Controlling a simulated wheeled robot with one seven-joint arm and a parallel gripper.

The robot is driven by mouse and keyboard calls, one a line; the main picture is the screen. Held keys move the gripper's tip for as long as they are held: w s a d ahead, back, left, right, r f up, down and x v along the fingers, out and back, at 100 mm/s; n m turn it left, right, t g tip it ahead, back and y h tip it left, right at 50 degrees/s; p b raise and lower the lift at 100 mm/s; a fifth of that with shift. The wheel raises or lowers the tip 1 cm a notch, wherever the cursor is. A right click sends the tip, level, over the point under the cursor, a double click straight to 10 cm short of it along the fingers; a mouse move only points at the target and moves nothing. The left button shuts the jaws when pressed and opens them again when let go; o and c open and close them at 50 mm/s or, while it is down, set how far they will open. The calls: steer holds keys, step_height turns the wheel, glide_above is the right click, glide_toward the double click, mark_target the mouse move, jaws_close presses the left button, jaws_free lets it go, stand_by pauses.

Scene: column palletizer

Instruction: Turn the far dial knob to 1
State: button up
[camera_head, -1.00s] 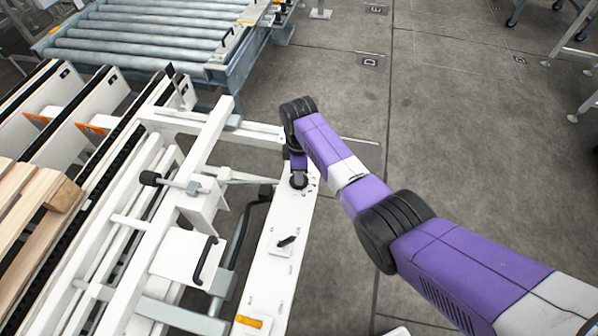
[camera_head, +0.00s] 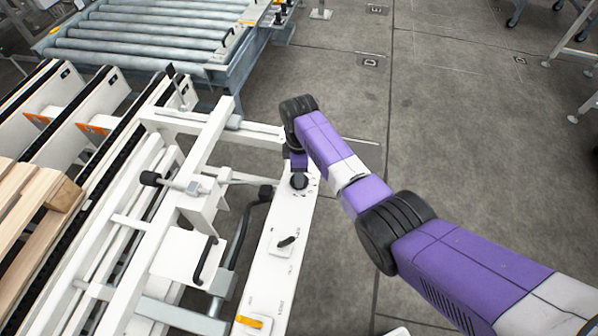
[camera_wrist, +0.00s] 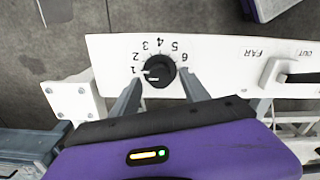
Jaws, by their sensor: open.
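The dial knob (camera_wrist: 158,71) is black and round, on a white panel (camera_wrist: 215,52) with the numbers 1 to 6 printed around it. Its white pointer mark faces the 1 at its left in the wrist view. My gripper (camera_wrist: 162,76) is open, with one grey finger on each side of the knob. A gap shows at the right finger; whether the left finger touches the knob I cannot tell. In the head view my gripper (camera_head: 299,172) is at the far end of the white panel, and its fingers are too small to make out.
A black lever switch (camera_head: 287,241), labelled FAR and OUT in the wrist view, sits nearer on the same panel. A white machine frame (camera_head: 190,185) stands to the left and a roller conveyor (camera_head: 140,45) behind. Open floor (camera_head: 470,130) lies to the right.

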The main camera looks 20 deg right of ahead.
step_height(320, 180, up, 7)
steer(key=shift+r, duration=0.1)
stand_by(0.7)
